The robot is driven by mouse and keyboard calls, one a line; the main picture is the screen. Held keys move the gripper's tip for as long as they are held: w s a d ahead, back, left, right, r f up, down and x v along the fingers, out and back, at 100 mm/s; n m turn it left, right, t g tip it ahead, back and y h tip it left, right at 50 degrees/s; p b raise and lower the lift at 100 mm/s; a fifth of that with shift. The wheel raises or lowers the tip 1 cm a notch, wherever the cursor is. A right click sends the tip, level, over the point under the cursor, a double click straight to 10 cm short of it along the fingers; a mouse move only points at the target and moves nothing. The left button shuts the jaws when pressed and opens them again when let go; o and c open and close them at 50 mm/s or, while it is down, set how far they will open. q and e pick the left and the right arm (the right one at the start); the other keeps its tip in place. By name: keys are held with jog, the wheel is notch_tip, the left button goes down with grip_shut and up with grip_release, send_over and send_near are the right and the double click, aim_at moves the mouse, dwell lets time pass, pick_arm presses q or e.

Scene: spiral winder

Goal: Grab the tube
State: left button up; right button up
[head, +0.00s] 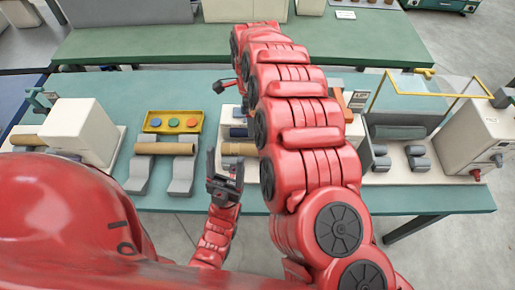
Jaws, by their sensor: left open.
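A tan tube (165,148) lies across two grey curved supports on the green table, left of the middle. A second tan tube (239,149) lies to its right, just beyond my left gripper and partly hidden by it and by my large red arm. A third tan tube (27,140) shows at the far left beside a white machine. My left gripper (225,165) is open, its fingers pointing away from me, close to the second tube in the picture. I cannot tell whether they touch. My right arm stretches up the middle and hides much behind it; its gripper cannot be made out.
A yellow tray (173,122) with coloured discs stands behind the first tube. White machines stand at left (80,130) and right (468,140), the right one near a yellow-framed clear guard (425,86). Another green bench (170,45) runs behind.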

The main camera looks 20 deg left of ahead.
jog(key=b, duration=0.3)
send_over(251, 146)
notch_tip(251, 146, down, 5)
jog(key=f+b, duration=0.1)
jog(key=f, duration=0.1)
jog(key=d+f+b, duration=0.1)
jog(key=shift+w+f, duration=0.2)
jog(key=shift+f, duration=0.15)
jog(key=shift+w+a+f+p, duration=0.1)
jog(key=shift+a+p, duration=0.05)
jog(key=shift+p, duration=0.55)
jog(key=shift+f, duration=0.35)
jog(key=shift+s+a+f, duration=0.1)
jog(key=shift+s+f, duration=0.15)
jog(key=shift+s, duration=0.1)
jog(key=shift+f+p, duration=0.2)
jog(key=shift+p, duration=0.25)
jog(key=f, duration=0.1)
jog(key=f+p, duration=0.1)
jog(key=f, duration=0.1)
jog(key=shift+a+f+p, duration=0.25)
jog(key=shift+a+p, duration=0.05)
jog(key=shift+w+f, duration=0.1)
jog(key=shift+f, duration=0.6)
